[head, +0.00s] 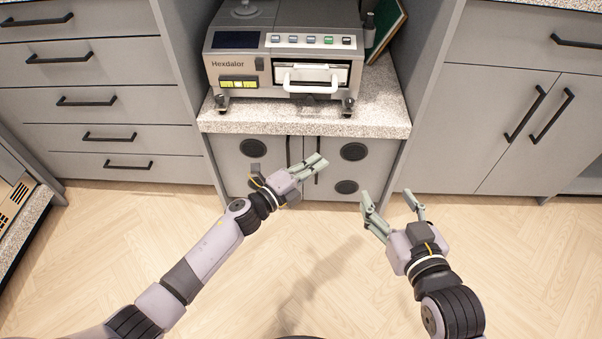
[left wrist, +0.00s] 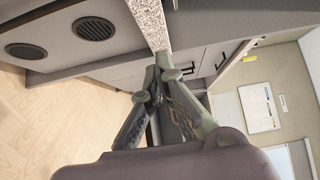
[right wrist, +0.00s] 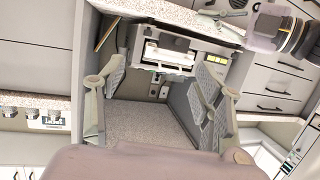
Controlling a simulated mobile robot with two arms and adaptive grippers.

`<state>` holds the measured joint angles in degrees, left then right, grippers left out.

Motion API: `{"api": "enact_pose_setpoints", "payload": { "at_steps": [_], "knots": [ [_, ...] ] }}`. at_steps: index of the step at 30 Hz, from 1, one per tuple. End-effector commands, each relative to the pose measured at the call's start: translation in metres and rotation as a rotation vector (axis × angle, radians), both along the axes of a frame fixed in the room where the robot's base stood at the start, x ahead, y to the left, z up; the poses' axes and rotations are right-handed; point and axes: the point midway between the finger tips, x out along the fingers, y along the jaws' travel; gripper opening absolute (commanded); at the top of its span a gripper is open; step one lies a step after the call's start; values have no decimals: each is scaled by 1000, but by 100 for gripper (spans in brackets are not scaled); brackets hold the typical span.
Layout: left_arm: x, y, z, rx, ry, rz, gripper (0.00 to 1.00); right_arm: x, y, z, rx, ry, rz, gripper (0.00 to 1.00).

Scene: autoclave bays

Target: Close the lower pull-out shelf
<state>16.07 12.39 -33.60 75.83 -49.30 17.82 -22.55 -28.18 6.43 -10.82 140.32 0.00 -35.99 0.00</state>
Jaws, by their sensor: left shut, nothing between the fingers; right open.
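The lower pull-out shelf (head: 300,124) has a speckled stone-like top and bears a grey Hexdalor autoclave (head: 235,65). In the head view its front edge stands out past the cabinet sides. The shelf edge also shows in the left wrist view (left wrist: 147,20) and in the right wrist view (right wrist: 190,18). My left gripper (head: 321,163) is shut and empty, in front of the lower doors and below the shelf edge in the picture; I cannot tell the gap. My right gripper (head: 388,196) is open and empty, to the lower right of the shelf.
Grey lower doors (head: 325,150) with round black vents are under the shelf. Drawers (head: 95,100) stand left and a cabinet with bar handles (head: 500,130) stands right. A green book-like item (head: 385,30) leans beside the autoclave. The wooden floor (head: 330,270) in front is clear.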

Motion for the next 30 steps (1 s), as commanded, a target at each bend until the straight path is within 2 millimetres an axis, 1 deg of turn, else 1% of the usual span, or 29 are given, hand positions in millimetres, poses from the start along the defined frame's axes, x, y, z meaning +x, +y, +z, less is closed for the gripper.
{"api": "enact_pose_setpoints", "payload": {
  "at_steps": [1,6,10,15,28,30],
  "knots": [
    [-8,8,1,1,3,1,0,-4,-2,-6,-11,48,-3,62],
    [-26,25,1,1,1,0,0,-17,-9,-31,-44,186,-12,62],
    [-34,34,0,1,1,0,0,-23,-12,-40,-58,241,-17,62],
    [-36,36,0,-1,-1,0,0,-26,-13,-45,-63,263,-18,62],
    [-36,36,0,-1,0,0,0,-26,-13,-44,-62,260,-18,62],
    [-37,37,3,-21,11,16,0,-25,-13,-44,-61,258,-17,62]
  ]
}}
